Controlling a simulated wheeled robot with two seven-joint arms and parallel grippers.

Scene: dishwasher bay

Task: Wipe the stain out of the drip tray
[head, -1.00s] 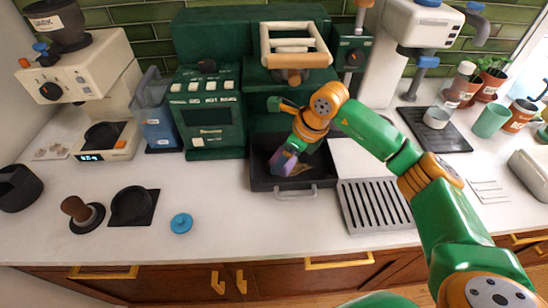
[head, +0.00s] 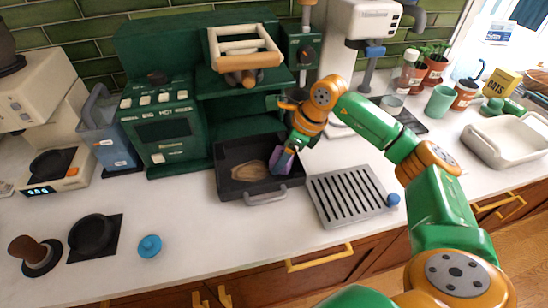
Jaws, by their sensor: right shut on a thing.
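The drip tray (head: 232,187) is a dark, shallow tray with a grey front handle, pulled out below the green coffee machine (head: 160,135). A tan-brown stain (head: 247,172) lies on its floor, left of the gripper. My right gripper (head: 285,154) reaches down into the right side of the tray. It is shut on a purple cloth (head: 279,162), which is mostly hidden by the fingers. The cloth is low in the tray beside the stain; I cannot tell whether it touches the floor. My left gripper is out of view.
A blue lid (head: 150,246) and a black tamping mat (head: 111,229) lie at front left.

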